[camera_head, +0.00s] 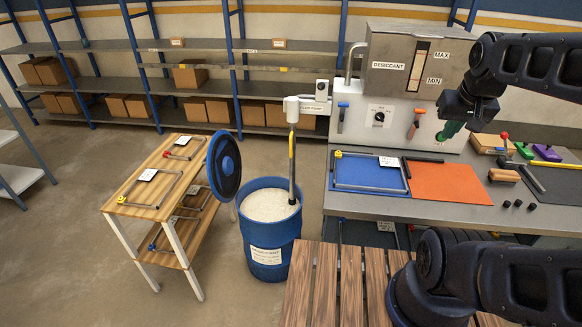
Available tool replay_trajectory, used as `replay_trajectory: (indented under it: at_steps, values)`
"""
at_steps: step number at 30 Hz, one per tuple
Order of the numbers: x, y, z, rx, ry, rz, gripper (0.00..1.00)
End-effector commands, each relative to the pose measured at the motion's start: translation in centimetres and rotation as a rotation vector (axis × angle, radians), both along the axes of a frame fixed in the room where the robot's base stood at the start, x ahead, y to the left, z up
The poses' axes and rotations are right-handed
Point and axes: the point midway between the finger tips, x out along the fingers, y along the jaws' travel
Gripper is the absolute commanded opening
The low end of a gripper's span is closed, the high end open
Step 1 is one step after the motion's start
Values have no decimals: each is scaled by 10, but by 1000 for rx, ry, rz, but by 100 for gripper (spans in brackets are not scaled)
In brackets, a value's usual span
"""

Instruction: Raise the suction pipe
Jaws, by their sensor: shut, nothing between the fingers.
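The suction pipe (292,165) is a grey and yellow upright tube. It hangs from a white head (291,110), and its lower end is in the pale granules of the blue desiccant drum (268,252). How deep the tip goes is hidden.
The white machine (396,100) carries a metal desiccant hopper (402,72), a dial, and blue and orange handles. The grey workbench (365,207) holds mats, frames and tools. The drum's round lid (224,165) stands beside a wooden cart (140,200). Floor is clear in front of the shelves.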

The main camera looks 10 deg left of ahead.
Motion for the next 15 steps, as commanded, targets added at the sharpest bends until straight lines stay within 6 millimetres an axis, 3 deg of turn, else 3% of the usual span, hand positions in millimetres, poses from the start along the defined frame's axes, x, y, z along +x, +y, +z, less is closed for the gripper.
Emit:
replay_trajectory:
  at_steps: [15]
  values:
    - [44, -7, -23, -202, 213, 135, 0]
